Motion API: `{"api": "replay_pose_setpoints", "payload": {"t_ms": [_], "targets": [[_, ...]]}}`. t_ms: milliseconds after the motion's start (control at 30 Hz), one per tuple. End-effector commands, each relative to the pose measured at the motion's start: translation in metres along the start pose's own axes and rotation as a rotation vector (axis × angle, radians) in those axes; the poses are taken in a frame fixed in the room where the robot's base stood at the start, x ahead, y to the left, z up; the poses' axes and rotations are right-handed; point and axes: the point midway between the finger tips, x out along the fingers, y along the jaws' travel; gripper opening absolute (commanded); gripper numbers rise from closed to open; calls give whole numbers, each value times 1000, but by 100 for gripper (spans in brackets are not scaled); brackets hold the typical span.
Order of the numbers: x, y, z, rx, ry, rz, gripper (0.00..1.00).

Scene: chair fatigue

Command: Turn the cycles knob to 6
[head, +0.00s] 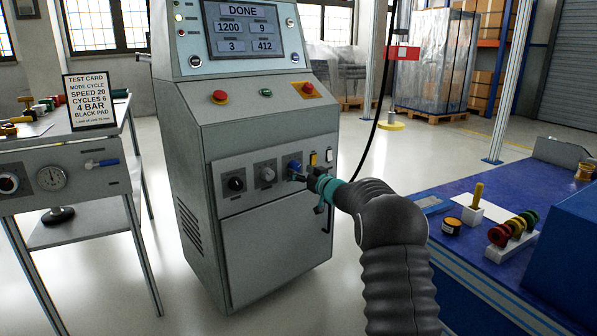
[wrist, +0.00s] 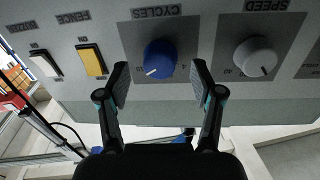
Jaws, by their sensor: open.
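The cycles knob is blue (wrist: 161,55), on a grey plate labelled CYCLES, upside down in the wrist view. Its white pointer mark aims to the lower left there; the small scale digits are too small to read surely. My gripper (wrist: 160,72) is open, one finger on either side of the knob's near side, with visible gaps and no contact. In the head view the blue knob (head: 294,164) is on the machine's front panel, with my gripper (head: 306,178) right in front of it. The test card (head: 90,100) reads CYCLES 6.
The white speed knob (wrist: 255,57) sits beside the cycles plate. On the other side are a yellow rocker switch (wrist: 91,60) and a white one (wrist: 45,63). The machine's screen (head: 245,28) reads DONE. A red emergency button (head: 220,97) sits above the panel.

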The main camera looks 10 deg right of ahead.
Motion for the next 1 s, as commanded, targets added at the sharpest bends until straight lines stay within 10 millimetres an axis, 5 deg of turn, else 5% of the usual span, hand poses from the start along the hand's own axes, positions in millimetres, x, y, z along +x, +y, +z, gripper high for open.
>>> {"api": "replay_pose_setpoints", "payload": {"t_ms": [200,567,633,833,1000], "targets": [[19,0,0,0,0,0,66],[23,0,0,0,1,0,66],[23,0,0,0,0,0,56],[23,0,0,0,0,0,6],[23,0,0,-3,1,0,6]]}}
